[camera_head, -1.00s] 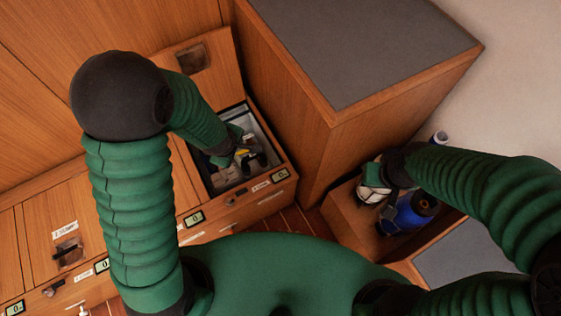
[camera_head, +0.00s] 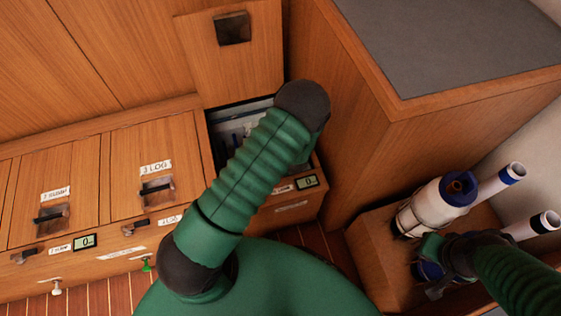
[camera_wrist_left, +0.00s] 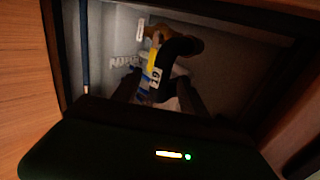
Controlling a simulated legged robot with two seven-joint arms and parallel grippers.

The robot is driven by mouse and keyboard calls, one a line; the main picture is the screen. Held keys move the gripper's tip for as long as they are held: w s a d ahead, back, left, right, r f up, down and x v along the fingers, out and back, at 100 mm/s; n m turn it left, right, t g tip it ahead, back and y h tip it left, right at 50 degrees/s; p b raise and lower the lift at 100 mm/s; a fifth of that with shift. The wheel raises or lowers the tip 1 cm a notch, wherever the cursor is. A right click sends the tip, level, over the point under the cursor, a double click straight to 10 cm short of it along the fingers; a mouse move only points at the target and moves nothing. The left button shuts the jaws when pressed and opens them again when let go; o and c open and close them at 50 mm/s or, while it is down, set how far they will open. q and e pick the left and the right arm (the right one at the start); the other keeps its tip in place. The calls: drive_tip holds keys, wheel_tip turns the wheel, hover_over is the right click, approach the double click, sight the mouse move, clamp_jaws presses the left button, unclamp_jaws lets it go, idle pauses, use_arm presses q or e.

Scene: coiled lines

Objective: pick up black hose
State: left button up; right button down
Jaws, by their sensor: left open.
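A black hose (camera_wrist_left: 183,48), curved and thick, lies in the open locker in the left wrist view. A yellow and white tag marked 19 (camera_wrist_left: 152,84) is beside it, near its left end. My left gripper (camera_wrist_left: 158,88) is open inside the locker, its two dark fingers pointing toward the hose with the tag between them. I see no grip on the hose. In the head view my left arm covers the left gripper and the hose. My right gripper (camera_head: 440,272) is low at the right by a dark blue item; its jaws are unclear.
The open locker (camera_head: 212,150) has a raised lid (camera_head: 236,55) behind it. Closed lids (camera_head: 140,170) lie left. A grey-topped cabinet (camera_head: 455,45) stands right. A white and blue container (camera_head: 435,205) and white tubes (camera_head: 500,182) stand in an open box at lower right.

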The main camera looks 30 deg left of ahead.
use_arm(q)
drive_tip(key=shift+w+a+f, duration=0.15)
drive_tip(key=shift+a+f, duration=0.1)
drive_tip(key=shift+f, duration=0.25)
drive_tip(key=b+x, duration=0.3)
drive_tip(key=x, duration=0.2)
drive_tip(key=shift+w+d+f+b, duration=0.1)
drive_tip(key=shift+f+b, duration=0.15)
drive_tip(key=shift+b, duration=0.15)
drive_tip(key=shift+r, duration=0.2)
clamp_jaws()
